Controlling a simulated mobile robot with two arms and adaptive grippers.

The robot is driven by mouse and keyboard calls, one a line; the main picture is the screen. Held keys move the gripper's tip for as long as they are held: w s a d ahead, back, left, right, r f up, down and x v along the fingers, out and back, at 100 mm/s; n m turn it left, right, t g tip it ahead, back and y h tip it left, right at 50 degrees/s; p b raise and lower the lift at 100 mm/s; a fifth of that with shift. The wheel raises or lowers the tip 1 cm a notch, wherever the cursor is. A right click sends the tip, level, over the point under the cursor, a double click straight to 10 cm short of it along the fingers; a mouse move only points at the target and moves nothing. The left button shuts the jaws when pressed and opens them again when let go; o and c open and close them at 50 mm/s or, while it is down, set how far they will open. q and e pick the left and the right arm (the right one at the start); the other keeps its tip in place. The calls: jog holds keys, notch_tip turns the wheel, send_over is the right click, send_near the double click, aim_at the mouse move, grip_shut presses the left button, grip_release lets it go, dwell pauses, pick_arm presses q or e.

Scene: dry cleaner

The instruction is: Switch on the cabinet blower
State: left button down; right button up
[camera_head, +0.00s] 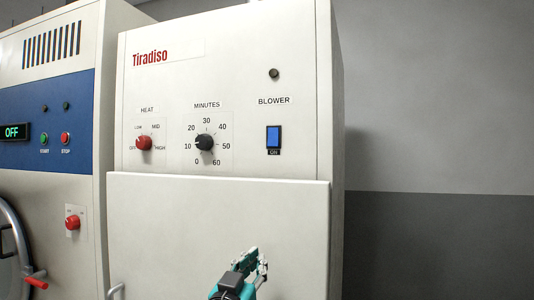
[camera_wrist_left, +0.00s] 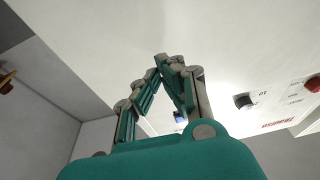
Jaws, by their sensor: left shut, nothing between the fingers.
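The drying cabinet (camera_head: 230,230) is white with "Tiradiso" on it. Its blower switch (camera_head: 274,137) is a blue rocker under the label BLOWER, with a small "ON" plate below it. A small dark lamp (camera_head: 273,73) sits above the label and looks unlit. My left gripper (camera_head: 258,258) is in front of the cabinet door, below the blower switch and apart from it. In the left wrist view its fingers (camera_wrist_left: 166,62) meet at the tips with nothing between them. The blue switch (camera_wrist_left: 180,117) shows there between the fingers. My right gripper is not in view.
A red heat knob (camera_head: 144,143) and a black minutes knob (camera_head: 204,142) are left of the switch. The door (camera_head: 170,225) juts out below the panel, with a handle (camera_head: 116,291) at lower left. A blue-panelled machine (camera_head: 55,125) stands left. The right side shows bare wall.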

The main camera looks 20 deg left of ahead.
pick_arm(q)
jog(key=s+d+r+t, duration=0.1)
jog(key=s+r+t, duration=0.15)
jog(key=r, duration=0.55)
jog(key=s+d+r+t, duration=0.1)
jog(key=s+r+t, duration=0.15)
jog(key=r, duration=0.55)
jog(key=p, duration=0.4)
send_near(275, 131)
notch_tip(275, 131, up, 4)
jog(key=w, duration=0.2)
jog(key=w+p, duration=0.1)
jog(key=shift+w+f, duration=0.25)
jog(key=shift+f, duration=0.05)
jog(key=shift+w+f, duration=0.1)
jog(key=shift+w, duration=0.05)
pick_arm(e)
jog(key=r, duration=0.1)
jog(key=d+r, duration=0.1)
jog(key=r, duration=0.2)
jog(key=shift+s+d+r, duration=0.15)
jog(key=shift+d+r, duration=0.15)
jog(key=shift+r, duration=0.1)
